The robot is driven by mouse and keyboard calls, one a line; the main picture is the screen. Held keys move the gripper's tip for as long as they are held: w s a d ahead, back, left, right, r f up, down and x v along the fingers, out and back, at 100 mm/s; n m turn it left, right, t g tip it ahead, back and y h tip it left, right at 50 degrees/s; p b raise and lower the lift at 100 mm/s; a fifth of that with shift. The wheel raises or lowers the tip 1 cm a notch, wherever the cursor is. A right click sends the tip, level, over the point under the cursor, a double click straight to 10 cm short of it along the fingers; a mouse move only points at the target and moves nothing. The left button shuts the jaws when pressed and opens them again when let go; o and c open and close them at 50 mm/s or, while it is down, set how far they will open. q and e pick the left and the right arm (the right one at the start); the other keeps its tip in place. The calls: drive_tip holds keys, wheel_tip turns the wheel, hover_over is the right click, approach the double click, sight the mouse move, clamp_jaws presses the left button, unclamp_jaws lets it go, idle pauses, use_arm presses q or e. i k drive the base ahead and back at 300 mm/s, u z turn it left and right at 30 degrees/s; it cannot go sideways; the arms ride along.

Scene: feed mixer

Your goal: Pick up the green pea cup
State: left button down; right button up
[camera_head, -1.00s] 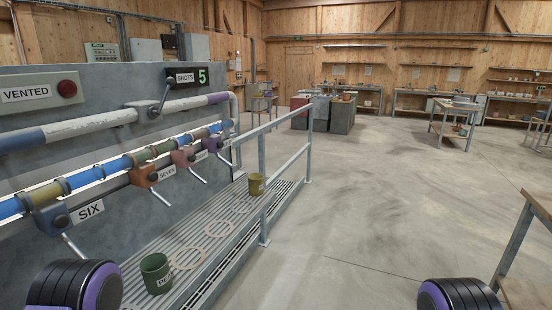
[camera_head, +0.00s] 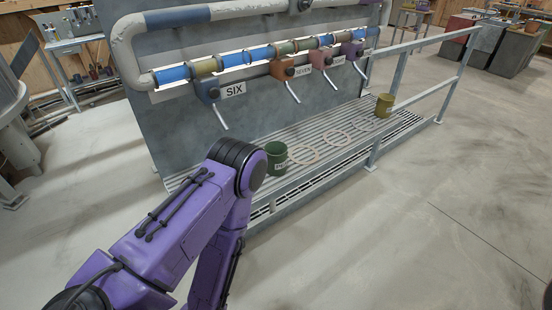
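The green pea cup (camera_head: 277,157) stands upright on the grated shelf below the pipe panel, near the shelf's left part. Its label is partly hidden by my purple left arm, whose black-ringed joint is just in front of and left of the cup in the picture. The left gripper is not visible; the forearm runs down out of the bottom of the picture. My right gripper is out of view.
An olive cup (camera_head: 384,105) stands farther right on the grated shelf (camera_head: 300,131). Rings lie flat between the cups. A metal railing (camera_head: 408,93) guards the shelf's right part. Valve levers (camera_head: 222,118) hang above the shelf. The concrete floor in front is open.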

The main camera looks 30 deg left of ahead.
sight(276, 151)
drive_tip(key=z, duration=0.55)
drive_tip(key=i, duration=2.05)
drive_tip(key=u, duration=1.75)
